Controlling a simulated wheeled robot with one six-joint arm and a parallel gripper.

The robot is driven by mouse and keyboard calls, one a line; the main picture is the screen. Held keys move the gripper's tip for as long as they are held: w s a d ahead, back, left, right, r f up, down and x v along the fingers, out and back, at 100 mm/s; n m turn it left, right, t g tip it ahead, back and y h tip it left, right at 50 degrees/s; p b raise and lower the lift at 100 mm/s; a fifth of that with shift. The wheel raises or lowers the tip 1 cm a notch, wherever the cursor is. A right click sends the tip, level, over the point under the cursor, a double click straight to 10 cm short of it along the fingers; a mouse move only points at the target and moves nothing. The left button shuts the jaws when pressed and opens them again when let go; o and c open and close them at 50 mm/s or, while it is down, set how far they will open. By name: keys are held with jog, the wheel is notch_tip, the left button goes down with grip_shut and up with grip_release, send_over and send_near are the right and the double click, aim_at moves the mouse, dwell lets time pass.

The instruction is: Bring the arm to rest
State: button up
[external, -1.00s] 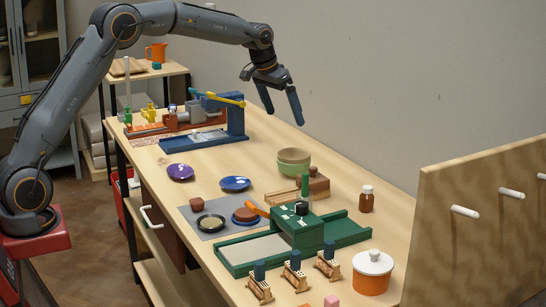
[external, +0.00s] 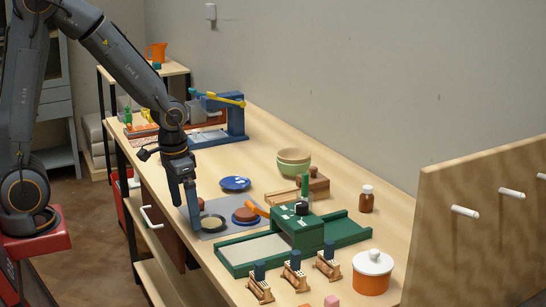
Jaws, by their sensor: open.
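My gripper (external: 183,205) hangs with its fingers pointing down near the left edge of the workbench, beside the grey mat. It is open, and nothing shows between its fingers. My arm folds down from the upper left, with its wrist in front of the blue press. The arm and gripper hide the spot where a purple saucer stood, along with part of the grey mat (external: 243,226).
A blue saucer (external: 235,183), a green device (external: 300,230) and an orange pot (external: 372,272) stand farther right.

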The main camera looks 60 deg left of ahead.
jog(key=s+d+f, duration=0.1)
jog(key=s+f, duration=0.1)
jog(key=s, duration=0.5)
jog(key=shift+s+f+g, duration=0.15)
jog(key=shift+s+g, duration=0.15)
jog(key=shift+s, duration=0.1)
